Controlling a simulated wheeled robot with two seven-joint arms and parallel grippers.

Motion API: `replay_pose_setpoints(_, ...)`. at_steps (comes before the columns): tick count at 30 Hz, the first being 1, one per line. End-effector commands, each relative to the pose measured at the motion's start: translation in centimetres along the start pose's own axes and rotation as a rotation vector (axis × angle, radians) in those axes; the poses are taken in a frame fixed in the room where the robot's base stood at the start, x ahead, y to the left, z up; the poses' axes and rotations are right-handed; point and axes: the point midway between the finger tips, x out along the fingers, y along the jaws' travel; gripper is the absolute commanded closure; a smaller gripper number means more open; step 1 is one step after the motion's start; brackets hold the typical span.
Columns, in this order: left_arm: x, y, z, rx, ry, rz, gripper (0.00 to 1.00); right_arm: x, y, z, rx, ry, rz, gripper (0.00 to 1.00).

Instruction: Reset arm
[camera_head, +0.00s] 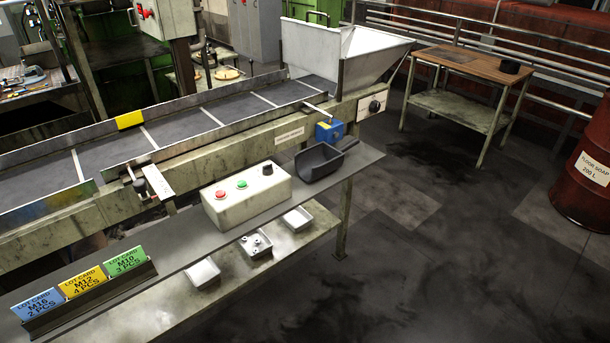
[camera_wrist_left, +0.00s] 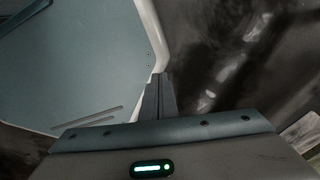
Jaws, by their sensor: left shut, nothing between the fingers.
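My left gripper (camera_wrist_left: 160,95) shows in the left wrist view with its fingers together and nothing between them. Beside it on the left is a large pale rounded panel, which seems to be part of my own body. Dark, stained floor (camera_wrist_left: 240,70) lies beyond the fingers on the right. Neither gripper and neither arm shows in the head view. My right gripper is in no view.
A conveyor (camera_head: 180,130) with a white hopper (camera_head: 350,55) runs along a grey shelf. On the shelf are a button box (camera_head: 246,197), a dark scoop-like tray (camera_head: 318,162) and lot cards (camera_head: 83,280). White trays (camera_head: 256,245) sit below. Floor at right is clear, before a red drum (camera_head: 585,165).

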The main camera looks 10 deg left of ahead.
Motion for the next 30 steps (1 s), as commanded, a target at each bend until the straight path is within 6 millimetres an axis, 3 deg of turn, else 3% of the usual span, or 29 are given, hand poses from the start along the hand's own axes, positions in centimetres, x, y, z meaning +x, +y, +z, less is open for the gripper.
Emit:
replay_pose_setpoints(3, 1.6, 0.1, 2.8, 0.003, -0.016, 0.001, 1.00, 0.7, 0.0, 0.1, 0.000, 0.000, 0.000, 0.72)
replay_pose_setpoints(8, 2.2, 0.1, 4.5, 0.006, -0.022, 0.001, 1.00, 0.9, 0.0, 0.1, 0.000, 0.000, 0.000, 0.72)
replay_pose_setpoints(30, 2.3, 0.1, 4.7, 0.006, -0.023, 0.001, 1.00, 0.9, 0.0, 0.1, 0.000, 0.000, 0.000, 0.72)
